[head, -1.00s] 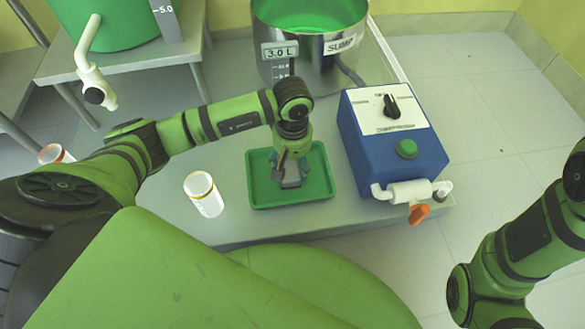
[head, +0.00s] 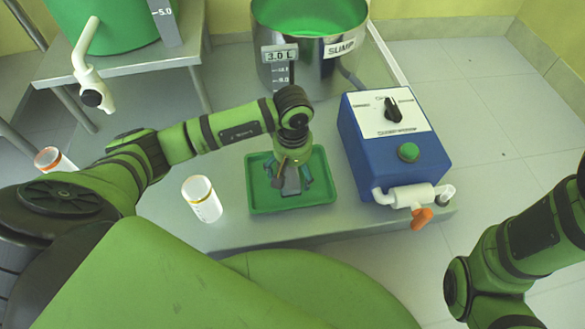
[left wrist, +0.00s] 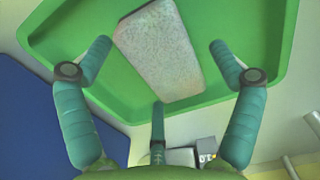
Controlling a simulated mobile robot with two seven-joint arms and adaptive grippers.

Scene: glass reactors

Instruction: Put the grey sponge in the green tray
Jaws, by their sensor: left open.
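The grey sponge (head: 291,181) lies inside the green tray (head: 318,198), near its middle. In the left wrist view the sponge (left wrist: 160,52) shows as a pale speckled block, lying flat on the bottom of the green tray (left wrist: 245,40). My left gripper (head: 290,178) is right over the tray, pointing down, with its teal fingers spread on both sides of the sponge. In the left wrist view its fingers are open (left wrist: 160,50), with gaps between them and the sponge. My right arm shows at the right edge of the head view, but its gripper is out of the picture.
A blue pump box (head: 365,150) with an orange-handled valve (head: 421,216) stands right of the tray. The steel sump pot (head: 310,62) is behind. Bare bench (head: 230,175) lies between cup and tray.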

